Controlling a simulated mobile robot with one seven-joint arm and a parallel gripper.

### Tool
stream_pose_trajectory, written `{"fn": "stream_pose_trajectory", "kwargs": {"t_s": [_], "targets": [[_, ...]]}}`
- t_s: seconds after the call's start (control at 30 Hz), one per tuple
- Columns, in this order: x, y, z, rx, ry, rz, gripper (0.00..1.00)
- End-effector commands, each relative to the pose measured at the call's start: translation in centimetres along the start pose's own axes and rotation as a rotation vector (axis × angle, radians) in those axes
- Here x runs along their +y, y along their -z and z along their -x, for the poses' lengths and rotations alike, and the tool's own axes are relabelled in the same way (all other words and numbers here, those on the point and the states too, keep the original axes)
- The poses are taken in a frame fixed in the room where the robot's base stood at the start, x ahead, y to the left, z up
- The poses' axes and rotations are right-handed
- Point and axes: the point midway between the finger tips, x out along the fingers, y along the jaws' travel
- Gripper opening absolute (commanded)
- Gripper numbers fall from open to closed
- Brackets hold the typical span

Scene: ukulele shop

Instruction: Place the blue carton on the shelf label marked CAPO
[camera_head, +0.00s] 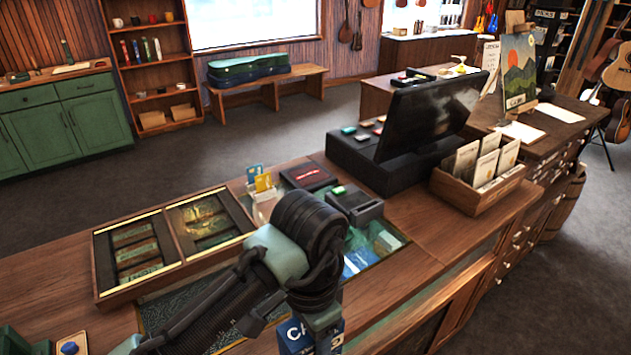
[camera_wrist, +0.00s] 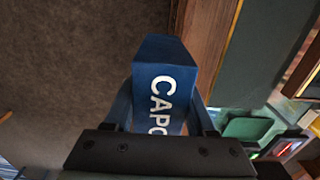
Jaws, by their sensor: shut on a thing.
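The blue carton (camera_head: 293,338) has white lettering beginning "CA" in the head view, where the bottom edge of the picture cuts it off. The wrist view shows the carton (camera_wrist: 165,60) with "CAPO" lettering sideways, its last letter partly hidden by my gripper. My gripper (camera_wrist: 163,105) is shut on the carton, with one finger on each side. In the head view my gripper (camera_head: 318,322) is low in the middle, by the near side of the counter, partly hidden by my own arm. I cannot make out a shelf label marked CAPO in either view.
The wooden counter (camera_head: 400,285) holds a display case (camera_head: 107,287), a card holder (camera_head: 264,203), a card terminal (camera_head: 355,204), a monitor (camera_head: 428,115) and a packet box (camera_head: 478,202). A bookshelf (camera_head: 160,95) stands at the back left. Open floor (camera_head: 150,185) lies beyond the counter.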

Motion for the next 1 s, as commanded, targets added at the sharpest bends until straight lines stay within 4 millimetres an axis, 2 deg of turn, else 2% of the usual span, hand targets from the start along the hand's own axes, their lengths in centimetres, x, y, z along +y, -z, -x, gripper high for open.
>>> {"fn": "stream_pose_trajectory", "kwargs": {"t_s": [0.27,0.5,0.6,0.8,1.0], "targets": [[1.0,-1.6,-5.6,-0.017,0.001,0.313,0.0],[3.5,-3.0,-12.0,-0.018,0.003,0.686,0.0],[4.6,-3.2,-14.0,-0.012,0.002,0.815,0.0],[5.9,-3.3,-16.1,-0.001,-0.001,0.96,0.0],[6.2,-3.2,-16.4,0.003,-0.004,0.987,0.0]]}}
